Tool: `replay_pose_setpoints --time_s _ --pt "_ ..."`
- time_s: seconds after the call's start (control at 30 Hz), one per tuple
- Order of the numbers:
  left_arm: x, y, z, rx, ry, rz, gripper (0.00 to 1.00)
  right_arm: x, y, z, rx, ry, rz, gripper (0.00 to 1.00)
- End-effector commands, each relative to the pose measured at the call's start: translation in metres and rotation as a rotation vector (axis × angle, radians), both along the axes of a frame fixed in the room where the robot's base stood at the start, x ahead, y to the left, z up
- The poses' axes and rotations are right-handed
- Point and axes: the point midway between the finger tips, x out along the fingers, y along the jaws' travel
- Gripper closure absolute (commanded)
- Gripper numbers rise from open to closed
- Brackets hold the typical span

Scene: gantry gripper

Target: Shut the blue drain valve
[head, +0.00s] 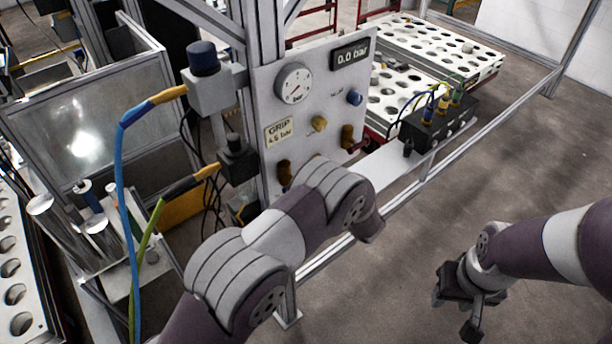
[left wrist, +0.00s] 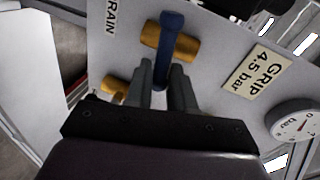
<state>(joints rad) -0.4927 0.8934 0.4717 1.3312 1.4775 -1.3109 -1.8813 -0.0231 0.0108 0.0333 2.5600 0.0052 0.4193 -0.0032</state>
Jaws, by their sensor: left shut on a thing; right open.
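The blue drain valve handle (left wrist: 171,25) shows in the left wrist view, a slim lever lying across a brass valve body (left wrist: 187,46), roughly at a right angle to it. A partly cut-off DRAIN label (left wrist: 111,18) is on the panel beside it. My left gripper (left wrist: 161,66) is shut on the blue handle's arm, one finger on each side. In the head view my left arm covers this gripper and the valve. My right gripper (head: 456,313) is open and empty, low at the right over the floor.
The panel (head: 345,80) carries a gauge (head: 293,84), a display reading 0.0 bar (head: 350,55), a blue knob (head: 354,97) and a brass knob (head: 319,123). Hoses (head: 119,190) hang at the left. A black connector block (head: 437,127) stands right of the panel. Floor at right is clear.

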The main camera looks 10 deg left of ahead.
Motion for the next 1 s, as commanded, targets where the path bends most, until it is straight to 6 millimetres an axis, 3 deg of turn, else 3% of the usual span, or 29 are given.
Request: replay_pose_setpoints --time_s 0.33,0.87,0.9,0.97,1.0 --pt "0.0003 -0.0007 -0.0032 0.082 0.105 -0.001 1.00 0.0000 0.0000 0.0054 0.000 0.000 0.000 0.57" --pt "0.0002 -0.0007 -0.0044 0.096 0.124 -0.002 1.00 0.0000 0.0000 0.0057 0.000 0.000 0.000 0.57" --pt "0.0003 -0.0007 -0.0044 0.096 0.124 -0.002 0.74 0.0000 0.0000 0.0057 0.000 0.000 0.000 0.57" --pt "0.0002 -0.0007 -0.0044 0.095 0.123 -0.002 0.58 -0.0001 0.0000 0.0057 0.000 0.000 0.000 0.57" --pt "0.0003 -0.0006 -0.0043 0.095 0.123 -0.002 0.58 -0.0001 0.0000 0.0057 0.000 0.000 0.000 0.57"
